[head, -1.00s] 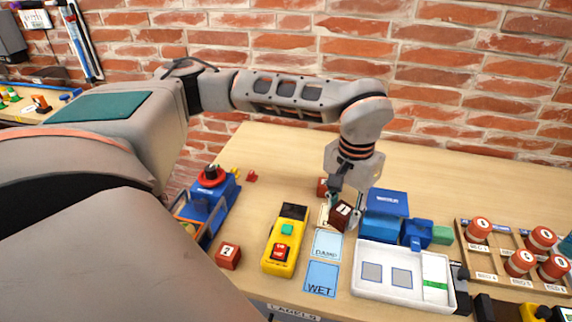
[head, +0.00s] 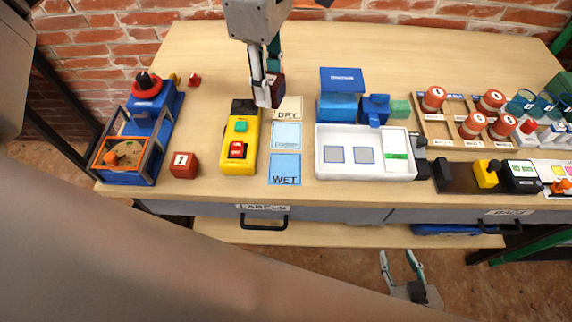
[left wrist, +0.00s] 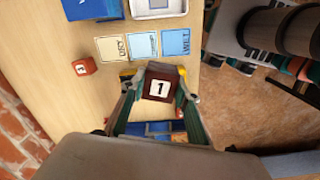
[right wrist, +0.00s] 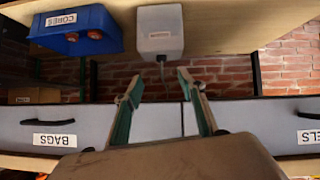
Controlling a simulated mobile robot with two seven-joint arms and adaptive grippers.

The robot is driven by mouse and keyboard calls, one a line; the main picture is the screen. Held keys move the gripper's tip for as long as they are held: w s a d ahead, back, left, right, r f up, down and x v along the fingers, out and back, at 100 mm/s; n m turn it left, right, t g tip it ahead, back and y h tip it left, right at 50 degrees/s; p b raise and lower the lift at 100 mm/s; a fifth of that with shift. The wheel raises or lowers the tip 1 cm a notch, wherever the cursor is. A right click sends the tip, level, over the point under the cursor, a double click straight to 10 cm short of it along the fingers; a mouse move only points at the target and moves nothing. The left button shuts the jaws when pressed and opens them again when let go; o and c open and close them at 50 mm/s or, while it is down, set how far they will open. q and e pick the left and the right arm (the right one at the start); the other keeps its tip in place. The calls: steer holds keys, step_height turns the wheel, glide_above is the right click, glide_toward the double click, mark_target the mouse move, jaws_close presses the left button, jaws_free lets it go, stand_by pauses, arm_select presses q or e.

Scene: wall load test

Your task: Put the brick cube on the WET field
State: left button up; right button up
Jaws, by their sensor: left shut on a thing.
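My left gripper (head: 268,92) is shut on a dark brown-red cube (left wrist: 160,84) with a white "1" label. In the head view the held cube (head: 278,88) appears by the far-left corner of the DRY field (head: 290,104), partly hidden by a finger. The pale blue DAMP field (head: 286,135) lies nearer, and the blue WET field (head: 286,165) nearest the front edge. WET is bare and also shows in the left wrist view (left wrist: 176,42). My right gripper (right wrist: 158,82) is open and empty, low in front of the bench; it also shows in the head view (head: 403,268).
A yellow switch box (head: 239,150) stands just left of the fields; a white tray (head: 365,175) stands right. A red cube labelled 2 (head: 184,165) stands at left. Another red cube (left wrist: 85,66) lies beyond DRY. A blue machine (head: 145,120) stands far left.

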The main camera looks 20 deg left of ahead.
mark_target(278, 87)
arm_select(q)
steer(key=n, duration=0.2)
steer(key=s+d+r+n, duration=0.1)
steer(key=n, duration=0.1)
steer(key=d+n+b, duration=0.1)
steer(key=shift+s+d+r+n, duration=0.1)
steer(key=shift+s+r+n, duration=0.05)
steer(key=shift+r+n, duration=0.2)
steer(key=f+n+b, duration=0.1)
steer(key=f+n, duration=0.1)
steer(key=f, duration=0.2)
steer(key=s+d+f+n+b, duration=0.1)
steer(key=f+n, duration=0.1)
steer(key=f, duration=0.3)
steer(key=f+n+b, duration=0.1)
steer(key=f+n, duration=0.1)
steer(key=f, duration=0.2)
steer(key=shift+s+d+f+n+b, duration=0.3)
steer(key=shift+s+d+f+n, duration=0.05)
steer(key=shift+s+d+f, duration=0.05)
step_height(278, 87, down, 4)
steer(key=shift+f+b, duration=0.1)
steer(key=shift+b, duration=0.25)
steer(key=shift+f, duration=0.25)
